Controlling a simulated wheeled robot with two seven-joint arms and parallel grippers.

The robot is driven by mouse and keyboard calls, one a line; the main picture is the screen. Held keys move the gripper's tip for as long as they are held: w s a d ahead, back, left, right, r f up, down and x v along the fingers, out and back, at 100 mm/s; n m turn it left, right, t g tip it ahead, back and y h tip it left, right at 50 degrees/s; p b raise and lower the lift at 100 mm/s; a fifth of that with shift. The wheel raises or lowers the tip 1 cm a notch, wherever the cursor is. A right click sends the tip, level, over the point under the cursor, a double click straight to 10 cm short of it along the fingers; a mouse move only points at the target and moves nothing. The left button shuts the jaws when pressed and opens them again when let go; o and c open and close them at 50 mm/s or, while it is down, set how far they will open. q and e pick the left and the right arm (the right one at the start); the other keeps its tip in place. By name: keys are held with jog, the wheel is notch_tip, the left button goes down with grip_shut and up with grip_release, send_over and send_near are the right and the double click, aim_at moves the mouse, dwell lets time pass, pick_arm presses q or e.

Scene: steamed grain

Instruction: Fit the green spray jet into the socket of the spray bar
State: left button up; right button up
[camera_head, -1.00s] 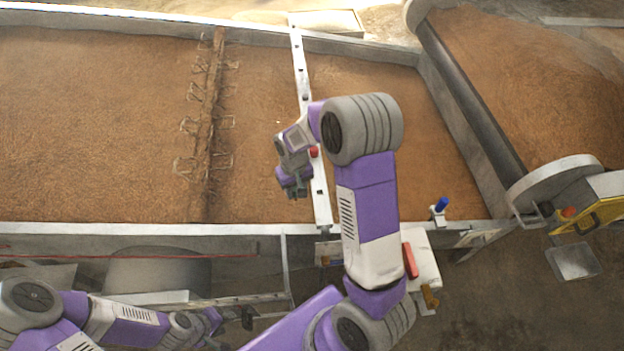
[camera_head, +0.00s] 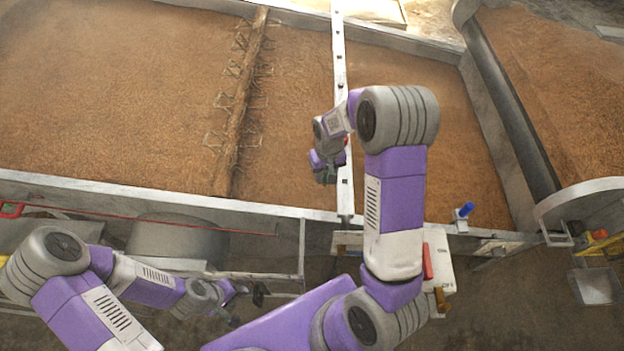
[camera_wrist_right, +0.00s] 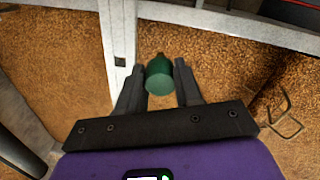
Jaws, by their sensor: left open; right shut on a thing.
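The green spray jet (camera_wrist_right: 159,77) sits between the fingers of my right gripper (camera_wrist_right: 158,82), which is shut on it. In the head view my right gripper (camera_head: 326,174) is over the brown grain, just left of the spray bar, and the jet is hard to make out there. The spray bar (camera_head: 340,65) is a pale strip with small dark holes, lying across the trough. In the right wrist view the bar (camera_wrist_right: 117,35) runs left of the jet, apart from it, with a dark square hole showing. My left gripper (camera_head: 236,302) is open and low, outside the trough's near wall.
The trough's near wall (camera_head: 130,194) and a ribbed shaft (camera_head: 243,90) with wire loops lie left of the bar. A blue-topped fitting (camera_head: 463,214) stands on the near edge at right. A pale box with a red part (camera_head: 427,262) is beside my right arm.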

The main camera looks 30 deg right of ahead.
jog(key=shift+m, duration=0.6)
jog(key=shift+d+f+b, duration=0.85)
jog(key=shift+d+f, duration=0.8)
jog(key=shift+d, duration=0.25)
jog(key=shift+d+f+b, duration=0.85)
jog(key=shift+d+f, duration=0.75)
jog(key=shift+d, duration=0.25)
jog(key=o, duration=1.1)
notch_tip(320, 180, up, 8)
jog(key=p, duration=0.1)
jog(key=shift+f, duration=0.2)
